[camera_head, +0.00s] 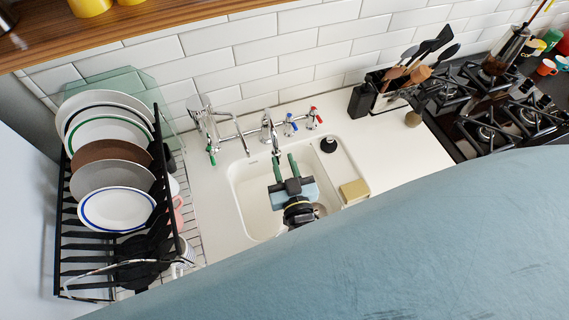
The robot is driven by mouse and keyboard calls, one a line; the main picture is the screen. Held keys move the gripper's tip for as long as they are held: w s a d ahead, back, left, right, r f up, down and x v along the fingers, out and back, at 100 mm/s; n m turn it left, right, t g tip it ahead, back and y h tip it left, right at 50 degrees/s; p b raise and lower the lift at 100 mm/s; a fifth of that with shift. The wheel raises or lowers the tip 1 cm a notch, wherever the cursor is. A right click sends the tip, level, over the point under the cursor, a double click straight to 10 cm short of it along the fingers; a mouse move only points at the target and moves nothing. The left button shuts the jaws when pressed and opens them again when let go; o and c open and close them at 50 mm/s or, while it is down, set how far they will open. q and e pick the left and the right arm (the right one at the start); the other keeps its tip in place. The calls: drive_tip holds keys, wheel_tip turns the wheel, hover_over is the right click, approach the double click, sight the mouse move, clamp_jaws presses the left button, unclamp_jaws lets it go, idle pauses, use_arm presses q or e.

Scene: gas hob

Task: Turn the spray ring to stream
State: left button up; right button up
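The chrome tap (267,128) stands behind the white sink (247,205). Its spout end (276,152) points down over the basin. The spray ring is too small to make out at the spout end, and its setting cannot be read. My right gripper (283,156), with green fingers, is over the sink just in front of the spout. Its fingers are apart with nothing seen between them. The left fingertip appears close to the spout end; I cannot tell if they touch. My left gripper is not in view.
Blue- and red-marked tap handles (313,118) and another chrome tap (205,125) flank the spout. A black dish rack (62,235) with plates stands left. A sponge (354,191) lies on the sink's right edge. A large blue-grey surface covers the lower right.

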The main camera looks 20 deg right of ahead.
wheel_tip(320, 180, up, 10)
drive_tip(key=p, duration=0.3)
idle(0.8)
